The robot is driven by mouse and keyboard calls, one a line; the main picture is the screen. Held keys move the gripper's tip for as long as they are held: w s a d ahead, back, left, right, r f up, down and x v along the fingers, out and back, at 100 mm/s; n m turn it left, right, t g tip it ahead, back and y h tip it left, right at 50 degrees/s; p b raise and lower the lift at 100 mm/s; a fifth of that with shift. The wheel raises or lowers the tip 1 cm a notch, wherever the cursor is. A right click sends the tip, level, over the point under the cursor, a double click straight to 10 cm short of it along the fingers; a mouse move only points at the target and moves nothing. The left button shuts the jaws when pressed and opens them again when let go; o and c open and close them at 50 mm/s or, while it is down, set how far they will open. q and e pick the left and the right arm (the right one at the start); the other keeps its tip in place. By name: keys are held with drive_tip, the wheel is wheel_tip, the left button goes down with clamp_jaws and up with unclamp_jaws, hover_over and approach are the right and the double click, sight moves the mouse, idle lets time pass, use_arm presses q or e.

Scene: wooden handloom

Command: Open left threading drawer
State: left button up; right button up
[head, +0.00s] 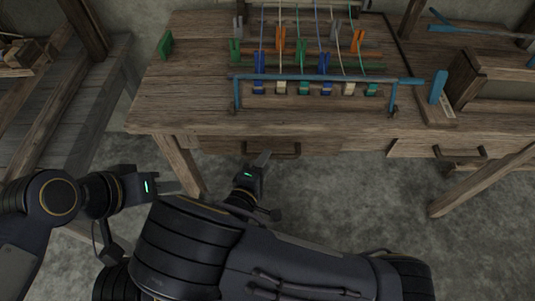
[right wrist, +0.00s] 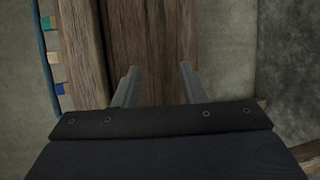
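The left threading drawer (head: 325,146) is a wooden front under the loom table's edge. It looks shut. Its dark bar handle (head: 288,155) shows in the head view. My right gripper (head: 262,160) is just below and left of that handle, its fingers pointing up toward the drawer. In the right wrist view my right gripper (right wrist: 157,82) has its fingers apart with nothing between them, facing brown wood. The handle cannot be made out there, and I cannot tell whether the fingers touch it. My left gripper (head: 180,188) is off to the left, below the table, away from the drawer; its opening is unclear.
A second drawer handle (head: 460,153) is on the right. The tabletop (head: 185,100) carries a blue rod frame (head: 315,78), coloured clips and threads. A wooden table leg (head: 182,165) stands between my left gripper and the drawer. Bare floor lies below the drawers.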

sight(283, 148)
drive_tip(key=shift+x, duration=1.6)
drive_tip(key=shift+c, duration=0.5)
drive_tip(key=shift+f, duration=0.1)
clamp_jaws()
